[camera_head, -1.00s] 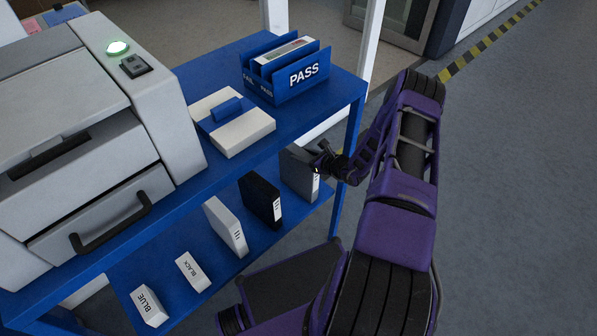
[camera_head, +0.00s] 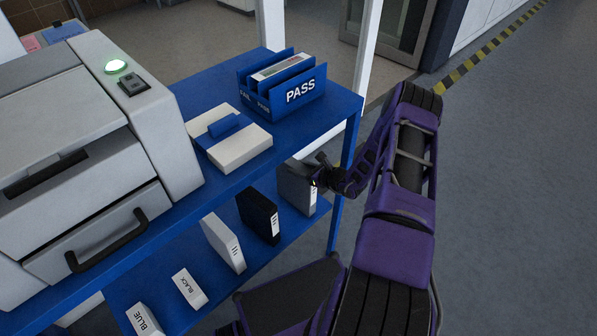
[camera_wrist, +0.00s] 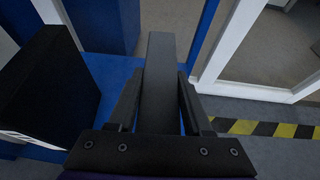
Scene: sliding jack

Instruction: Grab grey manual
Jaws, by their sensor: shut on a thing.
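The grey manual (camera_head: 297,187) stands upright at the right end of the blue lower shelf, under the upper shelf's edge. My gripper (camera_head: 319,179) reaches it from the right and is shut on its near side. In the wrist view the manual (camera_wrist: 159,85) is the dark slab between the two fingers (camera_wrist: 160,110), one on each side of it. Its far part is partly hidden by the upper shelf in the head view.
A black manual (camera_head: 259,215) and a white manual (camera_head: 225,242) stand to its left, with boxes marked BLACK (camera_head: 190,287) and BLUE (camera_head: 145,320) beyond. A PASS tray (camera_head: 300,92) sits on the upper shelf. A shelf post (camera_head: 349,150) is close behind my gripper.

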